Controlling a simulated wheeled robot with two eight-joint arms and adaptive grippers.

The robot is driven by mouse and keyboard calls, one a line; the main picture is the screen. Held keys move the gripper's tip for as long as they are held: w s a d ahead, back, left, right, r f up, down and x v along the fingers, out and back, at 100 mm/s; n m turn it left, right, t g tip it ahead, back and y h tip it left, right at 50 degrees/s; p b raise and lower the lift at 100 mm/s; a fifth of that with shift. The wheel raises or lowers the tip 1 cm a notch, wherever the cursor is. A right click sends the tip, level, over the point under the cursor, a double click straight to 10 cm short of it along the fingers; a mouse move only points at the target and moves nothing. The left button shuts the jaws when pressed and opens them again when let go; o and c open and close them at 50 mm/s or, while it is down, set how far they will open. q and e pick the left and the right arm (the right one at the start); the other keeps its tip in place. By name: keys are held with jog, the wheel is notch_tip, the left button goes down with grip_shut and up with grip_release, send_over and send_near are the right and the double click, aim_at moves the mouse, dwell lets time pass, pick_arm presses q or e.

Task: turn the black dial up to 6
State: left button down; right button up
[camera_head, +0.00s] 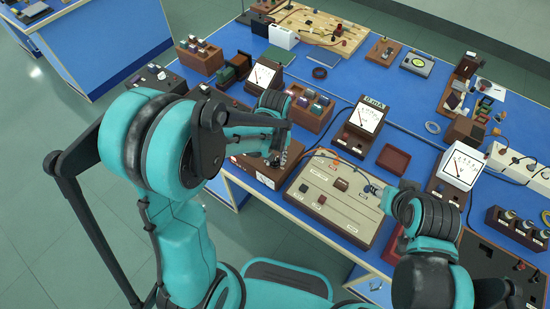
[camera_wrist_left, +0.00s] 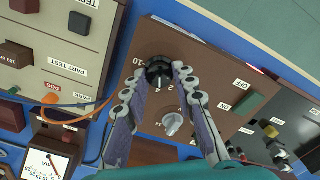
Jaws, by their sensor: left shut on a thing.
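The black dial (camera_wrist_left: 158,70) sits on the sloping face of a brown box (camera_wrist_left: 205,68) in the left wrist view. A "10" is printed beside it; its other scale marks are partly hidden, and I cannot read its setting. My left gripper (camera_wrist_left: 157,80) is shut on the dial, one finger on each side. A grey knob (camera_wrist_left: 172,124) is on the same face, between the fingers. In the head view my left gripper (camera_head: 279,153) is over the brown box (camera_head: 252,171), and the dial is hidden. My right gripper (camera_head: 374,190) is over the beige panel; its jaws are too small to judge.
The beige panel (camera_head: 322,205) stands beside the brown box. A green switch (camera_wrist_left: 249,103) marked OFF is on the box face. A meter (camera_head: 366,117), a wooden rack (camera_head: 311,113) and an empty red tray (camera_head: 393,158) stand behind on the blue bench.

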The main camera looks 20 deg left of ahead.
aim_at(275, 161)
pick_arm(q)
jog(key=m, duration=0.4)
jog(key=shift+m+b, duration=0.4)
jog(key=shift+m, duration=1.5)
jog(key=c, duration=1.2)
grip_release()
notch_tip(275, 161, up, 12)
